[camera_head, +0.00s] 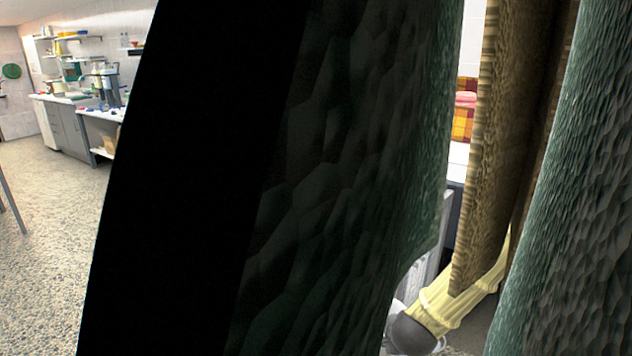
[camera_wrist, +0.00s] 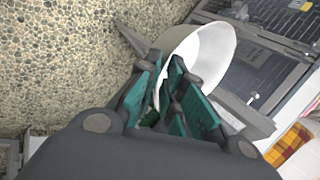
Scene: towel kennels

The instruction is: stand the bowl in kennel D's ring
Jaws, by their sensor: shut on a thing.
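In the wrist view, my gripper (camera_wrist: 170,92) is shut on the wall of a white bowl (camera_wrist: 208,52). I cannot make out kennel D's ring or read which kennel is which.
Dark green cloth (camera_head: 365,130) and a brown towel (camera_head: 505,130) hang close before the head camera. An orange checked cloth (camera_wrist: 288,143) lies at the wrist view's right. Open pebbled floor (camera_head: 50,250) and a counter (camera_head: 70,125) are at the left.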

